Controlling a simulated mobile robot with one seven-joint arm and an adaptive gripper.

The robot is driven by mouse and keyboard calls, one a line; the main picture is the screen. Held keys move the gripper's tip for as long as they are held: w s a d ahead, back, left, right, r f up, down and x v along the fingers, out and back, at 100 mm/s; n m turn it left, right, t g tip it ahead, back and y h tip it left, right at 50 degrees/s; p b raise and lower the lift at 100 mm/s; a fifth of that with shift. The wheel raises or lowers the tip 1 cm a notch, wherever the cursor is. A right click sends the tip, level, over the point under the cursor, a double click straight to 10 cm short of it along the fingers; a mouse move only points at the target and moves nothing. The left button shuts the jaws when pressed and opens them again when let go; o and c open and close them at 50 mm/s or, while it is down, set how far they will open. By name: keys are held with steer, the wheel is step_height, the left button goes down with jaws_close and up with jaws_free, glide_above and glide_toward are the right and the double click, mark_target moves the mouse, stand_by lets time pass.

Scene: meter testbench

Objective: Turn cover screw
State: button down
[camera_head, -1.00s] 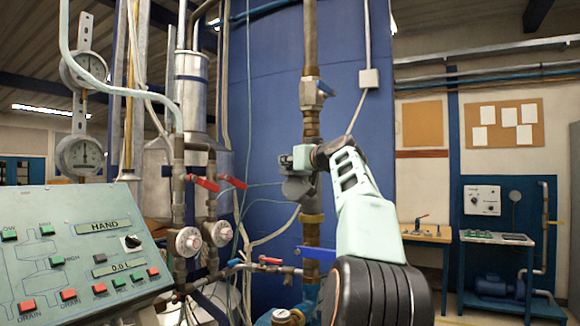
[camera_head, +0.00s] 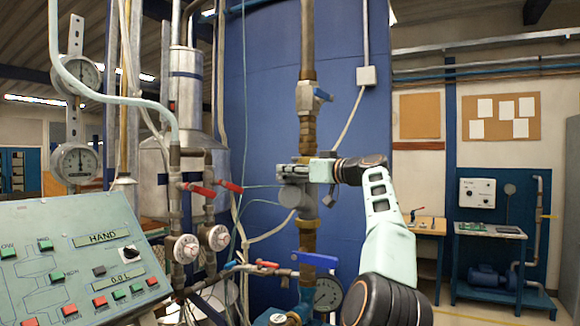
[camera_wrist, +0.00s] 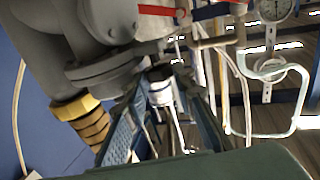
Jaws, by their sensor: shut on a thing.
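The grey meter body (camera_head: 306,202) sits on the vertical pipe in the middle of the head view. It also fills the upper left of the wrist view (camera_wrist: 100,66), with a flange and a brass nut (camera_wrist: 76,108). My gripper (camera_head: 292,172) reaches the upper part of the meter from the right. In the wrist view my gripper (camera_wrist: 163,82) has its two fingers on either side of a small pale metal piece (camera_wrist: 162,95), which looks like the cover screw. It is shut on this piece. The screw's threads and seat are hidden.
A control panel (camera_head: 78,255) stands at the lower left. Red valve levers (camera_head: 230,187), a blue lever (camera_head: 316,259) and a round gauge (camera_head: 328,294) are near the pipe. A white cable runs down from a wall box (camera_head: 366,76).

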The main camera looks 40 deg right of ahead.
stand_by(0.3)
steer(key=c, duration=1.6)
jaws_free()
steer(key=shift+s, duration=0.1)
steer(key=s, duration=0.7)
steer(key=shift+s, duration=0.35)
